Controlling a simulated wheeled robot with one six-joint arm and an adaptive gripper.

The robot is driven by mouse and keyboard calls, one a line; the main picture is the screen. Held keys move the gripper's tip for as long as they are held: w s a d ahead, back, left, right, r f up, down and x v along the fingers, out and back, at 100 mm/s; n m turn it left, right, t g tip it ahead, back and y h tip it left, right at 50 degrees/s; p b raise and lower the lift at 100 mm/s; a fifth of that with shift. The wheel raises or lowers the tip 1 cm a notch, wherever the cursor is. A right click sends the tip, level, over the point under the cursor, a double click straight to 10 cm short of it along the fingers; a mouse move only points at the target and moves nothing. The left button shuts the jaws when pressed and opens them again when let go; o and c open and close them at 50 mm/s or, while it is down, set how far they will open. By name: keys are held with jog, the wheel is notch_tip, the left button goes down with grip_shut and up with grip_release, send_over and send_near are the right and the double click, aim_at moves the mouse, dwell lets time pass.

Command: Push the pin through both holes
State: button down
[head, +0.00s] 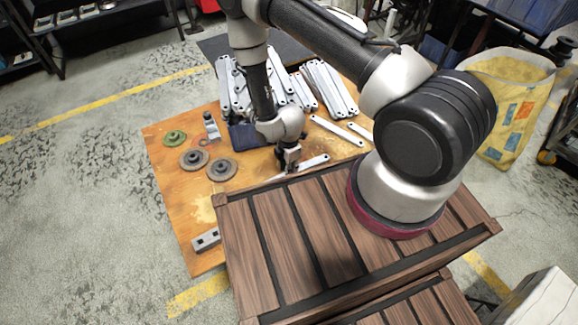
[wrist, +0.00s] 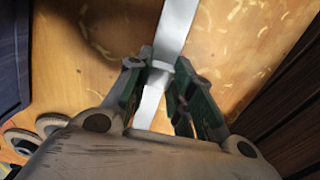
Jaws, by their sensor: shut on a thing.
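My gripper (head: 288,157) is low over the orange worktable (head: 185,220), close to the dark wooden slatted box. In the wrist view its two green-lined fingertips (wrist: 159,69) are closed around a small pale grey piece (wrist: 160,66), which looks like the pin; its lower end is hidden. A long flat galvanized bracket (wrist: 176,28) runs under and between the fingers. In the head view this bracket (head: 313,162) sticks out to the right of my gripper. I cannot make out either hole, or whether the pin touches the bracket.
Stacked brackets (head: 325,88) lie behind, with loose strips (head: 337,130) at right. A dark blue bin (head: 243,136) stands beside my arm. Round flanged parts (head: 221,169) and a holed metal block (head: 206,240) lie left. The slatted box (head: 290,235) borders the front.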

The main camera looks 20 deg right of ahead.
jog(key=c, duration=1.2)
grip_release()
jog(key=shift+o, duration=0.2)
notch_tip(320, 180, up, 12)
